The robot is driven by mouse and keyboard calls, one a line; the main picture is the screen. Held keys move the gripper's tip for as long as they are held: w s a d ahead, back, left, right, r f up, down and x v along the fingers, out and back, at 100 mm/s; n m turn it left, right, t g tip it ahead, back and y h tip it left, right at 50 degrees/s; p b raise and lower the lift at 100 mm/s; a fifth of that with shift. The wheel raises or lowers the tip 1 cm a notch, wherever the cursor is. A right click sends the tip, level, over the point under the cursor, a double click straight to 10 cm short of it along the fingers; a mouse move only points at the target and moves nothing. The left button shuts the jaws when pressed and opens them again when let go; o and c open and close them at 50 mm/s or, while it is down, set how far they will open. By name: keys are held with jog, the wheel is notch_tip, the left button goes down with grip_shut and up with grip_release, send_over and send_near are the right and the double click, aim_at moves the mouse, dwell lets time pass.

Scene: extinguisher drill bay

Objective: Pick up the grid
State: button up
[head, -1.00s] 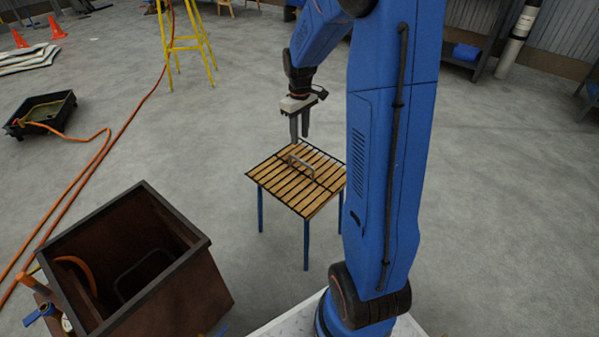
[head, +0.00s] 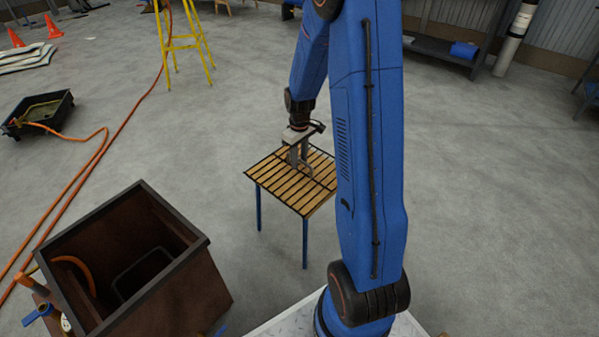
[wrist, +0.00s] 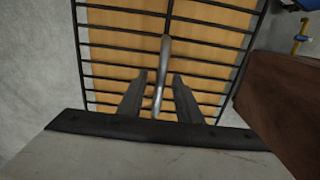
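The grid (wrist: 108,44) is a rack of thin black bars with a grey loop handle (wrist: 164,62) in its middle. It lies flat on a small wooden-topped table (head: 304,240) with blue legs. In the head view, the grid (head: 268,176) shows as dark lines across the light wood. My gripper (head: 299,166) is down at the handle and points downward. In the wrist view, the two fingers of my gripper (wrist: 158,84) stand on either side of the handle, with gaps between. The gripper is open and holds nothing. My arm hides the table's right corner.
A brown open-topped box (head: 190,290) stands front left of the table. An orange hose (head: 98,165) runs over the floor at left to a black tray (head: 38,112). A yellow stand (head: 184,42) is behind. The floor around the table is otherwise clear.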

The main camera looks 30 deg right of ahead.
jog(key=shift+f, duration=0.5)
grip_shut()
dwell(1.1)
